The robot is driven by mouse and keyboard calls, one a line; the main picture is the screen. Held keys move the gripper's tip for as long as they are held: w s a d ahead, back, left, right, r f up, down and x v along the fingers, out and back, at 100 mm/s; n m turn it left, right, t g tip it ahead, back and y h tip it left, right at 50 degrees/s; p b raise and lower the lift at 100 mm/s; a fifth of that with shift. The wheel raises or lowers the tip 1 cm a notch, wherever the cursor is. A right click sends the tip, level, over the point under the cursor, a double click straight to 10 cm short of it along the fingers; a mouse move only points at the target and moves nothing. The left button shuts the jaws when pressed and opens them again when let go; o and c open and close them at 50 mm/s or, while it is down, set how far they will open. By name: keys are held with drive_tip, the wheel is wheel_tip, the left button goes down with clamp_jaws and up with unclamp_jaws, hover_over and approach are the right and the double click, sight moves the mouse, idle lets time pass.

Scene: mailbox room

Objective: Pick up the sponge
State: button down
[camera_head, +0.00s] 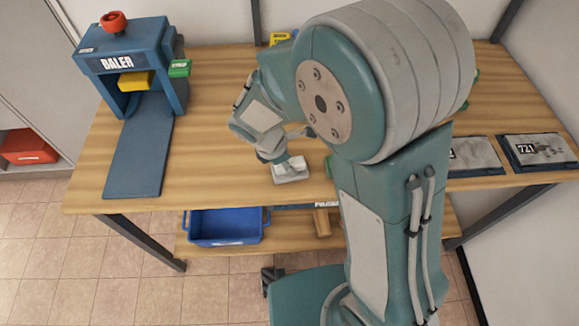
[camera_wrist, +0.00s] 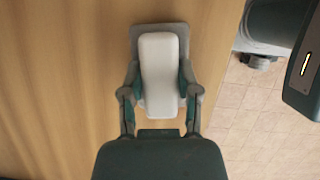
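The sponge is a white rounded block (camera_wrist: 160,65) on a grey flat base (camera_wrist: 147,29) in the wrist view. In the head view, a small pale block (camera_head: 291,172) shows on the table below my gripper (camera_head: 283,163). In the wrist view my gripper (camera_wrist: 160,88) has one finger on each side of the white block. The fingertips lie close along its sides; whether they press on it I cannot tell. The near end of the block lies between the fingers, close to my palm.
A wooden table (camera_head: 225,100) carries a blue baler (camera_head: 125,60) with a long blue plate at left. A blue bin (camera_head: 225,228) stands on the lower shelf. Bare tabletop lies left of the sponge.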

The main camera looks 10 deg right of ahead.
sight(295, 162)
idle(0.3)
drive_tip(key=shift+r, duration=0.45)
wheel_tip(295, 162, up, 3)
drive_tip(key=shift+s+f, duration=0.15)
drive_tip(key=s+d+r, duration=0.5)
drive_tip(key=s+r, duration=0.4)
drive_tip(key=s, duration=0.3)
drive_tip(key=shift+s+d+r, duration=0.15)
drive_tip(key=shift+s+d, duration=0.15)
drive_tip(key=shift+d, duration=0.1)
drive_tip(key=c, duration=1.3)
unclamp_jaws()
drive_tip(key=shift+c, duration=0.2)
